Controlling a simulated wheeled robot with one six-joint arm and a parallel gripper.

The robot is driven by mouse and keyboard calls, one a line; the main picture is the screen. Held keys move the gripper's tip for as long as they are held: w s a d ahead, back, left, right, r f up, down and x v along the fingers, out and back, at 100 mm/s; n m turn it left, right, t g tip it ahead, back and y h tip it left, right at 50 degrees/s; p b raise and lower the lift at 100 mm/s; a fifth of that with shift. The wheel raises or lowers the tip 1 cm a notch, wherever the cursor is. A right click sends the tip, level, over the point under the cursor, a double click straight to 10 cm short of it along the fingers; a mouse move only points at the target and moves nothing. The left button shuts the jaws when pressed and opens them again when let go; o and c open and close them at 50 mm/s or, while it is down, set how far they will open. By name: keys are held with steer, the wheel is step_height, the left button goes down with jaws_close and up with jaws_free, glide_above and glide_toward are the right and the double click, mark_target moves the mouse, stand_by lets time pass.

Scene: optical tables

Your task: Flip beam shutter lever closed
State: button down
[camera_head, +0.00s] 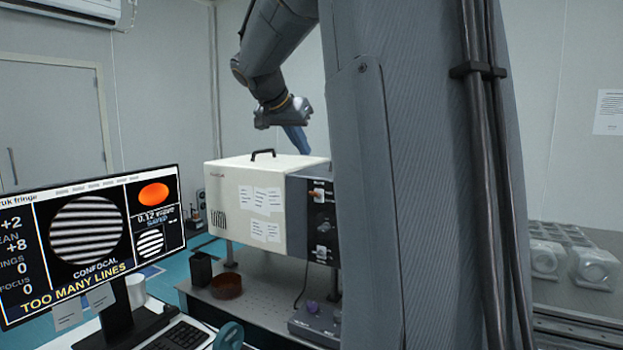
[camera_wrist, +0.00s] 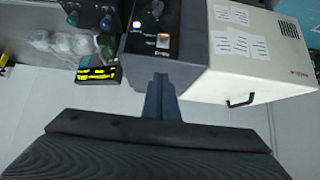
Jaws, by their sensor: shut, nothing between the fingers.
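A cream and dark grey instrument box (camera_head: 258,205) stands on the optical table, and its dark end panel (camera_head: 322,215) carries small controls. An orange-tipped piece (camera_head: 318,195) on that panel may be the shutter lever; its position is too small to read. In the wrist view the dark panel (camera_wrist: 165,65) lies just beyond my fingertips, with a small pale and orange control (camera_wrist: 163,41) on it. My gripper (camera_head: 302,151) is above the box's dark end, pointing down. In the wrist view its blue fingers (camera_wrist: 160,80) are together and empty, apart from the control.
A black handle (camera_head: 263,152) stands up from the box top. A monitor (camera_head: 90,240) reads "TOO MANY LINES" at the left. A reddish round dish (camera_head: 227,286) and a dark control box (camera_head: 316,322) sit in front. A yellow-marked black block (camera_wrist: 97,74) lies left of my fingers.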

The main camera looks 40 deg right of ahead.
steer(key=shift+f, duration=0.1)
steer(key=p, duration=0.4)
glide_above(312, 194)
steer(key=d, duration=0.1)
steer(key=f, duration=0.6)
steer(key=shift+w+f, duration=0.2)
steer(key=f, duration=0.1)
steer(key=a+f+p, duration=0.1)
steer(key=f, duration=0.1)
steer(key=shift+s, duration=0.2)
steer(key=shift+a+f, duration=0.2)
steer(key=shift+f, duration=0.3)
steer(key=shift+f+b, duration=0.25)
steer(key=shift+b, duration=0.9)
